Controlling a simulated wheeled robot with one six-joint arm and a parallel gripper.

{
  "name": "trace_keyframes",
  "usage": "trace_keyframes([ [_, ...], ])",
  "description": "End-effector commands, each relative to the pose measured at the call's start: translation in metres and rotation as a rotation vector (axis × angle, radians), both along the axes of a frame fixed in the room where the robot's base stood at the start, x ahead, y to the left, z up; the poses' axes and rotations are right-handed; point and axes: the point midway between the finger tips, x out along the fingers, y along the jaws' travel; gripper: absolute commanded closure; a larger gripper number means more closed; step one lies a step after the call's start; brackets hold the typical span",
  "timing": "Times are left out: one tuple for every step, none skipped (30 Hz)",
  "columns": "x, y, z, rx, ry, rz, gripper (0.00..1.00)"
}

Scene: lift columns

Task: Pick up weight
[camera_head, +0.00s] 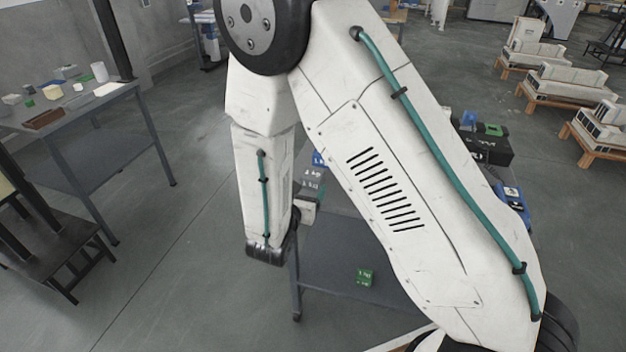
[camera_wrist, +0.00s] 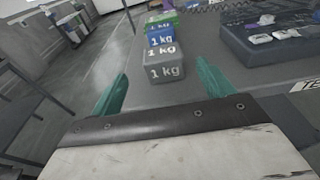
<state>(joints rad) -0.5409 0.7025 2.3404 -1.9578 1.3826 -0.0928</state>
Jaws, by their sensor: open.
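In the wrist view a grey block marked 1 kg (camera_wrist: 166,72) stands on a dark table top (camera_wrist: 205,35). A blue 1 kg block (camera_wrist: 160,40) and a green block (camera_wrist: 160,18) stand in line behind it. My gripper (camera_wrist: 162,72) is open with its teal fingers apart. The grey block shows beyond and between the fingertips, and nothing is held. In the head view my arm hides most of the table. Part of the blue block (camera_head: 318,158) and a grey block (camera_head: 312,182) show beside the arm. A green block (camera_head: 365,277) lies on the table's lower shelf (camera_head: 335,255).
A dark case with small items (camera_wrist: 270,45) sits to the right of the blocks. In the head view a black case (camera_head: 487,150) and a blue object (camera_head: 512,205) show right of my arm. A cluttered workbench (camera_head: 85,105) stands at left. The floor between is clear.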

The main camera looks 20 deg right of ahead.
Motion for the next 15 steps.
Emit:
trace_keyframes([
  [0.005,-0.004,-0.002,-0.001,0.001,-0.001,0.2],
  [0.007,-0.006,-0.002,-0.001,0.001,0.0,0.2],
  [0.011,-0.009,-0.002,-0.001,0.001,-0.001,0.2],
  [0.014,-0.011,-0.003,-0.001,0.001,-0.002,0.2],
  [0.016,-0.013,-0.003,-0.001,0.001,-0.002,0.2],
  [0.02,-0.016,-0.004,-0.001,0.001,-0.002,0.2],
  [0.022,-0.018,-0.004,-0.001,0.001,-0.002,0.2],
  [0.025,-0.021,-0.004,0.0,0.0,-0.003,0.2],
  [0.029,-0.025,-0.004,-0.001,0.0,-0.004,0.2],
  [0.033,-0.028,-0.005,0.0,-0.001,-0.003,0.2],
  [0.037,-0.032,-0.005,0.0,-0.001,-0.005,0.2],
  [0.041,-0.036,-0.005,0.0,-0.001,-0.004,0.2],
  [0.045,-0.038,-0.006,0.0,-0.001,-0.003,0.2],
  [0.048,-0.041,-0.007,0.001,-0.001,-0.004,0.2],
  [0.052,-0.043,-0.007,0.001,-0.001,-0.003,0.2],
])
